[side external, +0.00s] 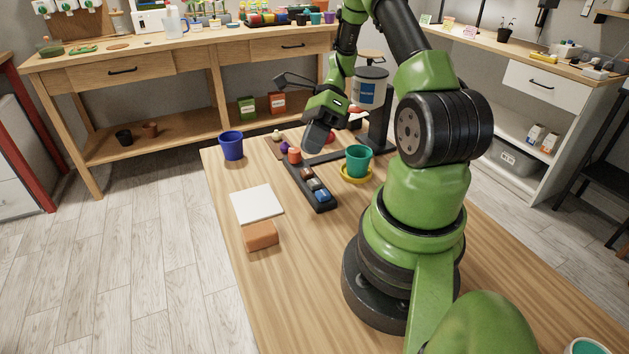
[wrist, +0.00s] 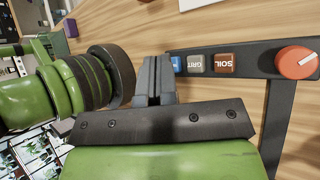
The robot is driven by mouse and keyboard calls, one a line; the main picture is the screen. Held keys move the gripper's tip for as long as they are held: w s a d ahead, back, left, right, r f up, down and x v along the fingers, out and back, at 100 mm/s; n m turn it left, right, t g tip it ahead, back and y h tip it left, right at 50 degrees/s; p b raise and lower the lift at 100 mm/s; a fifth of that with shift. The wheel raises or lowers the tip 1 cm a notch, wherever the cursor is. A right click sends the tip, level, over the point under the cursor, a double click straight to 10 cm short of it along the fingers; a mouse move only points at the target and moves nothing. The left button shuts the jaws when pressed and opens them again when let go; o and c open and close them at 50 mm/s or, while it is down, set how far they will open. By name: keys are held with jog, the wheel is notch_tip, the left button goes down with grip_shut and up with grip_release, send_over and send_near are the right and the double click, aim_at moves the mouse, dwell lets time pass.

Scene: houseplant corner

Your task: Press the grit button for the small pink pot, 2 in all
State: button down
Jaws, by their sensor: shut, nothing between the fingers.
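The grit button (wrist: 195,64) is a grey block marked GRIT in the wrist view, between the brown SOIL button (wrist: 227,62) and a blue button (wrist: 177,64). They sit in a row on a black panel (side external: 297,177). The grit button also shows small in the side view (side external: 313,184). My gripper (side external: 313,148) is shut and empty, above the table behind the button row in the side view. In the wrist view its fingertips (wrist: 155,60) appear left of the blue button. I cannot make out a small pink pot in either view.
An orange-red knob (side external: 294,155) stands at the panel's far end. A teal pot (side external: 358,163) stands on a yellow saucer (side external: 345,176) to the right. A blue pot (side external: 231,147), white pad (side external: 256,204) and orange block (side external: 261,237) are left.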

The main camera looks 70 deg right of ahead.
aim_at(313, 180)
jog(key=shift+f, duration=2.45)
jog(key=shift+f, duration=0.1)
jog(key=shift+f, duration=0.3)
jog(key=shift+f, duration=0.5)
dwell(0.6)
dwell(0.4)
jog(key=shift+r, duration=0.95)
jog(key=shift+r, duration=2.5)
